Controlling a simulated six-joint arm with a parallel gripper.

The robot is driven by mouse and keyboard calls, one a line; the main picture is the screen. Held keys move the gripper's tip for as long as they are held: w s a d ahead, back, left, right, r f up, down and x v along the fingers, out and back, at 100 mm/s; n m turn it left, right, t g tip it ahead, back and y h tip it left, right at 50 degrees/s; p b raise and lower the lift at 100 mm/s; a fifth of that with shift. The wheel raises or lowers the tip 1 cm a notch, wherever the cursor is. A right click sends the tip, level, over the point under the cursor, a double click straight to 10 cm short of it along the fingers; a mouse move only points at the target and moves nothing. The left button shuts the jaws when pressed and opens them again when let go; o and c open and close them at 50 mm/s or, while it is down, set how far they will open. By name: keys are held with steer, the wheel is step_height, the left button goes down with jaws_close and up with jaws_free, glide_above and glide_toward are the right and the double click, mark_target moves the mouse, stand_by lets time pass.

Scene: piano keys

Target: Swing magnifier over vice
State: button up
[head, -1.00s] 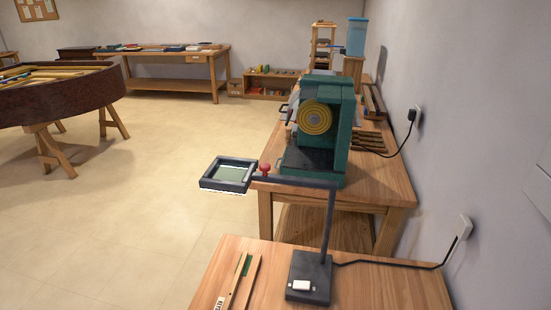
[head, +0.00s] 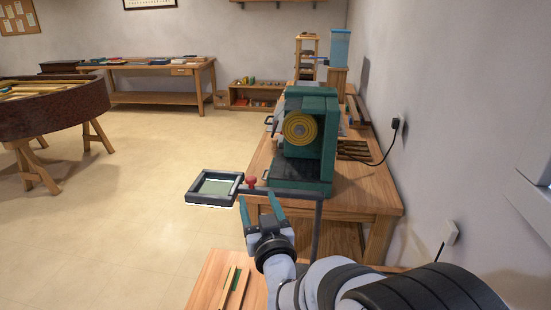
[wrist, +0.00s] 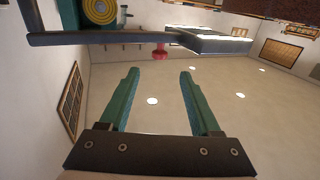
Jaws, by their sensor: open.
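The magnifier (head: 214,188) is a dark square frame with a pale greenish lens, on the left end of a dark horizontal bar. A red knob (head: 251,182) stands on the bar beside the frame. The bar meets an upright post (head: 318,225) at the right; its base is hidden behind my arm. My gripper (head: 258,202) is open and empty, its fingertips near the bar just below the knob; contact cannot be told. In the wrist view, the magnifier (wrist: 212,40) and red knob (wrist: 160,52) lie beyond the open fingers. I cannot make out a vice.
A green machine (head: 310,140) with a yellow disc stands on the wooden bench (head: 370,195) behind the bar. The wall closes the right side; open floor lies left.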

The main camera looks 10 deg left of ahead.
mark_target(257, 187)
steer(key=x, duration=1.2)
steer(key=shift+w+a, duration=0.2)
steer(key=shift+w, duration=0.15)
jaws_close()
stand_by(0.6)
